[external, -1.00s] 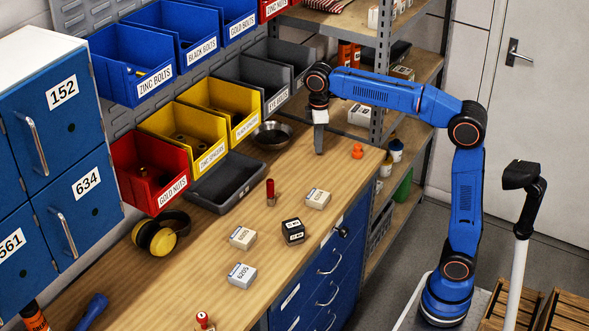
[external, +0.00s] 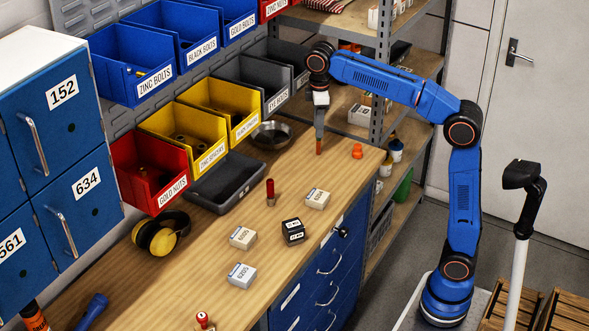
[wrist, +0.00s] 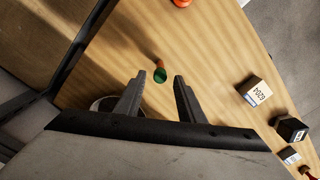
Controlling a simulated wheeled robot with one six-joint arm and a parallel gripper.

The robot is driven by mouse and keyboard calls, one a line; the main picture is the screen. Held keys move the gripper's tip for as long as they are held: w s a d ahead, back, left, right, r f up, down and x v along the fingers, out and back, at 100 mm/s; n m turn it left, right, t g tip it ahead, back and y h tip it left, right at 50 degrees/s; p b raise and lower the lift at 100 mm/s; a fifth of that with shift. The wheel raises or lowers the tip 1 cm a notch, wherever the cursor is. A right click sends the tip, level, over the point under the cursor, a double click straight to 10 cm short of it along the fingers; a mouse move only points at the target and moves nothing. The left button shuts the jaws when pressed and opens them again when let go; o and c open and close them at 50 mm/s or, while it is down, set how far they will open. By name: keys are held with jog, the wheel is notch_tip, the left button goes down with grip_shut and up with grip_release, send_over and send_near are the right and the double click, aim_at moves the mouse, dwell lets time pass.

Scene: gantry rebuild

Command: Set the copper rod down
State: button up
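The copper rod (external: 319,145) stands upright on the wooden bench, near the far right end. In the wrist view it shows a green end (wrist: 160,76) and a short copper-brown part (wrist: 158,63). My gripper (external: 320,122) is right above the rod, pointing down. In the wrist view my gripper (wrist: 160,78) is open, its two fingers apart on either side of the green end, with visible gaps. The rod looks clear of both fingers.
An orange piece (external: 357,151) stands close to the right of the rod. A round metal bowl (external: 271,135) is to the left. Small boxes (external: 317,198) and a red-topped piece (external: 270,192) stand nearer. A shelf post (external: 379,75) rises behind.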

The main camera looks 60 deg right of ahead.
notch_tip(320, 180, up, 5)
jog(key=shift+f, duration=0.1)
jog(key=shift+s, duration=0.1)
dwell(0.4)
jog(key=shift+s, duration=0.35)
jog(key=s+d+f+m+t, duration=0.25)
jog(key=s+f, duration=0.35)
jog(key=s, duration=0.4)
jog(key=s+d+f+m+t, duration=0.25)
jog(key=s+f, duration=0.25)
jog(key=s, duration=0.5)
jog(key=s+d+f, duration=0.1)
jog(key=s+f, duration=0.3)
jog(key=f, duration=0.3)
jog(key=s+d+f+m, duration=0.1)
jog(key=s+d+f, duration=0.1)
jog(key=s+f, duration=0.2)
jog(key=s+d+f+m, duration=0.1)
jog(key=s+f, duration=0.4)
jog(key=f, duration=0.6)
jog(key=shift+d, duration=0.3)
